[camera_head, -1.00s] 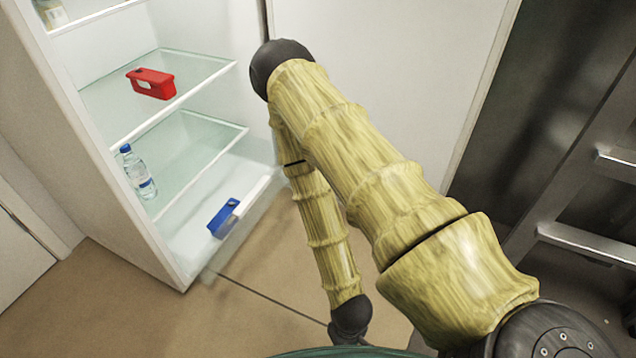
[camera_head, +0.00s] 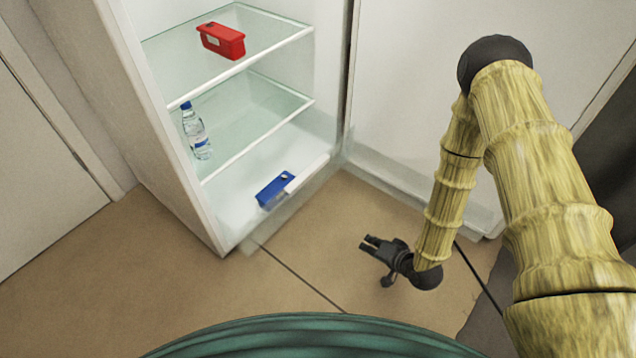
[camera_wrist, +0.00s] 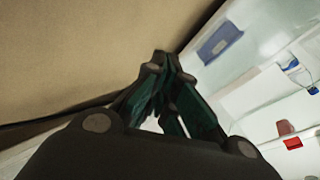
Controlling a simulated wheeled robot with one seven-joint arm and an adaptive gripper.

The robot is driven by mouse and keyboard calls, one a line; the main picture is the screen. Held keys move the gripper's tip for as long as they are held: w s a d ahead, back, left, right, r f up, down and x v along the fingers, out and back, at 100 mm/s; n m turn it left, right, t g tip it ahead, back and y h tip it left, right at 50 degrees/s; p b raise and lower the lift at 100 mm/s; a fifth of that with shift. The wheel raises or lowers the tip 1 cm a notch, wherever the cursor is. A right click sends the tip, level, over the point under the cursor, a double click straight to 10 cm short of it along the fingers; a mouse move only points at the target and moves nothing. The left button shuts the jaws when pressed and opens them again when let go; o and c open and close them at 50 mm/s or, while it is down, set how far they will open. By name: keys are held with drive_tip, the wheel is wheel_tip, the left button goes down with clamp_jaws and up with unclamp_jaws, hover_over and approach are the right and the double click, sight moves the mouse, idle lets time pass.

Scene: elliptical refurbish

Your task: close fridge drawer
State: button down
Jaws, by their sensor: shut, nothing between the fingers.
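The open white fridge (camera_head: 181,170) stands at left centre in the head view. Its clear bottom drawer (camera_head: 310,188), with a white strip along its front edge, sticks out a little past the shelves above. A blue box (camera_head: 272,190) lies in or behind the drawer front; the clear walls make this hard to tell. My gripper (camera_head: 366,244) is shut and empty, low over the floor to the right of the drawer and apart from it. In the wrist view, my gripper's fingertips (camera_wrist: 166,60) meet, with the blue box (camera_wrist: 220,42) beyond to the right.
The fridge door (camera_head: 410,110) stands wide open behind my arm. A red box (camera_head: 222,40) sits on the upper glass shelf and a water bottle (camera_head: 196,132) on the lower one. The tan floor (camera_head: 330,265) in front of the drawer is clear.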

drive_tip(key=w+a+r+m+t+y, duration=0.1)
drive_tip(key=w+a+r+t+y, duration=0.15)
drive_tip(key=w, duration=0.35)
drive_tip(key=m+y+b, duration=0.1)
drive_tip(key=y, duration=0.4)
approach(311, 176)
drive_tip(key=shift+g, duration=0.25)
drive_tip(key=b+x, duration=0.5)
drive_tip(key=b, duration=0.1)
drive_tip(key=shift+w+a+b, duration=0.15)
drive_tip(key=shift+b, duration=0.15)
drive_tip(key=shift+b+x, duration=0.35)
drive_tip(key=shift+x, duration=0.4)
drive_tip(key=shift+a+r, duration=0.1)
drive_tip(key=shift+r, duration=0.05)
drive_tip(key=shift+w, duration=0.1)
